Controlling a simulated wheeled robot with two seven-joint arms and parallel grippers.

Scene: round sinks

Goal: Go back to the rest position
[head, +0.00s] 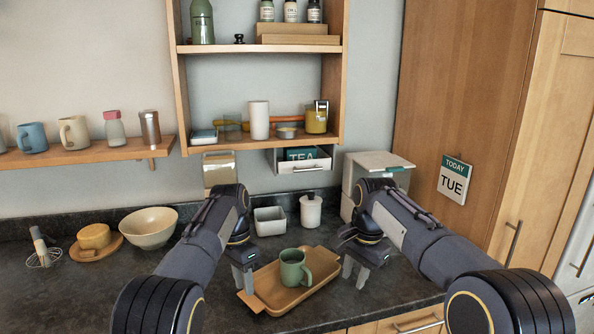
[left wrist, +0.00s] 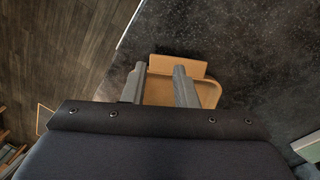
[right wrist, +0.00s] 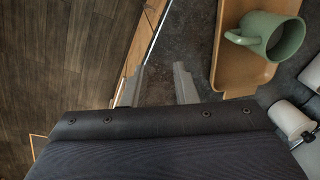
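My left gripper (head: 244,283) points down at the left end of the wooden tray (head: 276,301); its two fingers (left wrist: 158,68) are apart with nothing between them. In the left wrist view the tray's end (left wrist: 208,93) lies beyond the fingers; I cannot tell whether they touch it. My right gripper (head: 356,275) hangs just right of the tray, with its fingers (right wrist: 159,67) apart and empty. A green mug (head: 294,268) stands upright on the tray, and it shows in the right wrist view (right wrist: 272,36) clear of the fingers.
An open shelf (head: 335,90) hangs above. A tall wooden cabinet (head: 460,95) stands at right.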

